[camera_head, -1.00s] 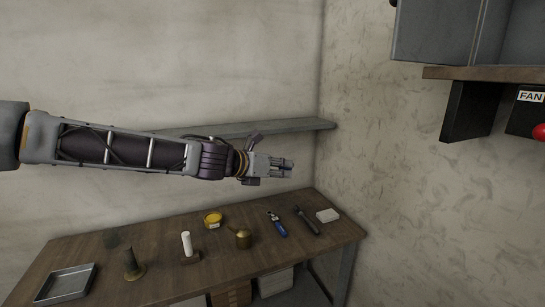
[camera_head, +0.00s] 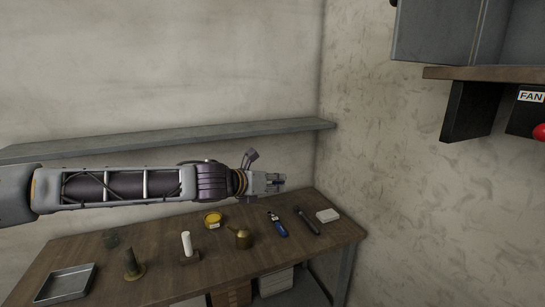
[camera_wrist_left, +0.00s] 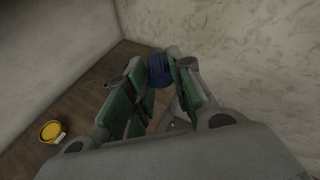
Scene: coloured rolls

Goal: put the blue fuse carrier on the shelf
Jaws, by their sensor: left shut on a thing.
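My left gripper (camera_head: 276,182) is shut, in front of the walls and above the back right part of the table. In the left wrist view its green-padded fingers (camera_wrist_left: 156,92) close on a dark blue rounded thing, the blue fuse carrier (camera_wrist_left: 158,70), at their tips. Its lower part is partly hidden by the fingers, and I cannot make it out in the head view. The long grey shelf (camera_head: 170,137) runs along the back wall, above my left arm in the picture; its visible top is bare. My right gripper is not in view.
The wooden table (camera_head: 160,262) holds a metal tray (camera_head: 68,283), a white candle (camera_head: 187,244), a yellow tin (camera_head: 213,219), a brass pot (camera_head: 242,238), a blue-handled tool (camera_head: 278,226), a black tool (camera_head: 307,221) and a white block (camera_head: 327,215). A cabinet overhangs at upper right.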

